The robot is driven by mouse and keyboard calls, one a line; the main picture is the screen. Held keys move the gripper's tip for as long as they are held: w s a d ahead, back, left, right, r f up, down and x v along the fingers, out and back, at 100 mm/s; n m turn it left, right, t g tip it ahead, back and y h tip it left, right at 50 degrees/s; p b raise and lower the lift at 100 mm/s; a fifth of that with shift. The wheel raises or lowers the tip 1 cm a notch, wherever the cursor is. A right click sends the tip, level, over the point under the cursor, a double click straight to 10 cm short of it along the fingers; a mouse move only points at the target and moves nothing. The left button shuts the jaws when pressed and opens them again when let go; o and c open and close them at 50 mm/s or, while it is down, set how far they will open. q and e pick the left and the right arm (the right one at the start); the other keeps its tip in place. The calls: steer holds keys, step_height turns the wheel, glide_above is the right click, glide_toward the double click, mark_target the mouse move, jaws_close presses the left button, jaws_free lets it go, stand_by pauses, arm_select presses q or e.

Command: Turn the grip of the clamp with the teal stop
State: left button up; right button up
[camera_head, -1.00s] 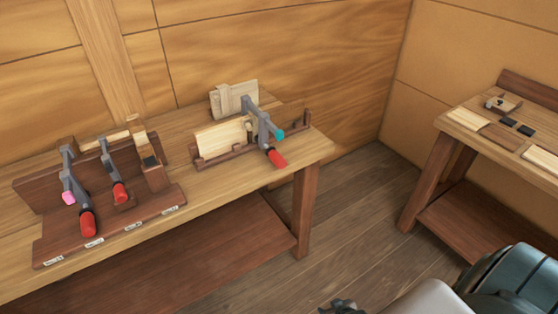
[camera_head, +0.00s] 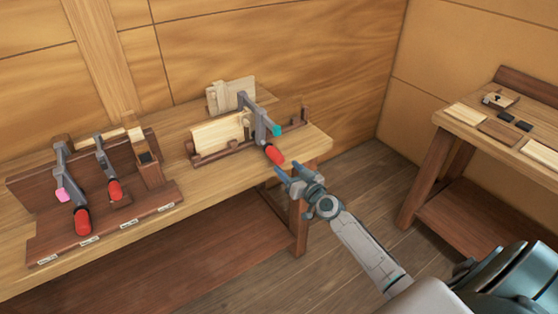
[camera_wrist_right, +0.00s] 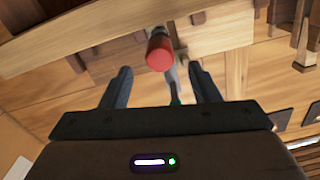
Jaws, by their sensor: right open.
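The clamp with the teal stop (camera_head: 277,130) stands at the right end of the bench, over a wooden fixture holding a pale board. Its red grip (camera_head: 274,154) points toward the front edge of the bench. My right gripper (camera_head: 284,178) is open and empty, just in front of and below the red grip, apart from it. In the right wrist view the red grip (camera_wrist_right: 159,54) shows end-on, above and between the two open fingers (camera_wrist_right: 163,80). The teal stop (camera_wrist_right: 175,98) is mostly hidden there. My left gripper is not in view.
A brown rack (camera_head: 160,195) at the left of the bench holds a clamp with a pink stop (camera_head: 62,195) and another red-gripped clamp (camera_head: 107,165). A second table (camera_head: 470,122) with small wooden pieces stands at the right. Open floor lies between.

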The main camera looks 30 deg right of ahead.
mark_target(281, 161)
steer(key=w, duration=0.5)
steer(key=shift+w+a, duration=0.25)
steer(key=shift+w, duration=0.15)
steer(key=shift+c, duration=0.3)
steer(key=c, duration=0.9)
